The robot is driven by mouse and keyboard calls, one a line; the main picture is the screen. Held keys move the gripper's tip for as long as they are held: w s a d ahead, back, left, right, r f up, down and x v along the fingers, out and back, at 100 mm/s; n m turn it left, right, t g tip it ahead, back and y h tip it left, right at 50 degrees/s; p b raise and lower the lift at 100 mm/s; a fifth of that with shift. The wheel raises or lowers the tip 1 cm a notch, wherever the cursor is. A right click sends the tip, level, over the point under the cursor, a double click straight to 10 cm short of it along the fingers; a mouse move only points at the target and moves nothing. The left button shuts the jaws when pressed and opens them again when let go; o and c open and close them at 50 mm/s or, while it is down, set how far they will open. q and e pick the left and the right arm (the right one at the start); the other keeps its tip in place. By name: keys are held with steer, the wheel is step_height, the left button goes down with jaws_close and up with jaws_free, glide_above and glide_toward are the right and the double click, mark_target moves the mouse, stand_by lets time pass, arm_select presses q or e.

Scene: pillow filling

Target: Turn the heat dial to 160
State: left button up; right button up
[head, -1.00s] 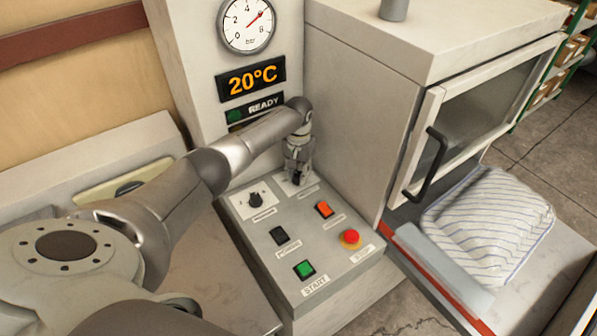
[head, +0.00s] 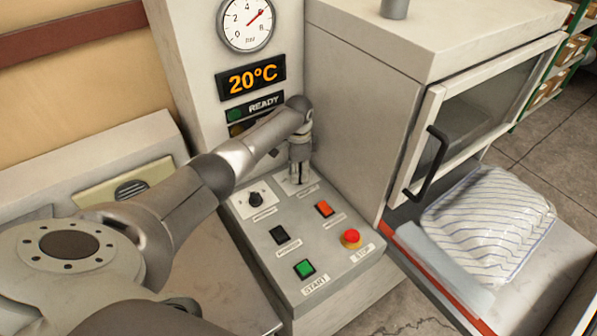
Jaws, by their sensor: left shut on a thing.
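My left gripper (head: 298,180) points down at the back right of the sloped control panel (head: 338,262). It is shut on a dial there, which the fingers almost fully hide, so I cannot read its setting. A second black dial (head: 255,199) on a white plate sits to its left, clear of the gripper. The display (head: 251,78) above reads 20°C. My right gripper is not in view.
The panel also carries a black switch (head: 279,235), an orange switch (head: 324,209), a green START button (head: 303,268) and a red STOP button (head: 351,237). A pressure gauge (head: 246,24) is above. A striped pillow (head: 487,225) lies at right, below the door handle (head: 428,165).

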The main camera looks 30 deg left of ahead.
arm_select(q)
steer(key=m, duration=0.5)
steer(key=shift+m+b, duration=0.3)
steer(key=shift+m, duration=0.1)
stand_by(0.4)
steer(key=o, duration=1.1)
steer(key=shift+c, duration=0.2)
steer(key=shift+w+r, duration=0.1)
steer(key=shift+r, duration=0.1)
step_height(320, 180, up, 12)
steer(key=shift+f, duration=0.2)
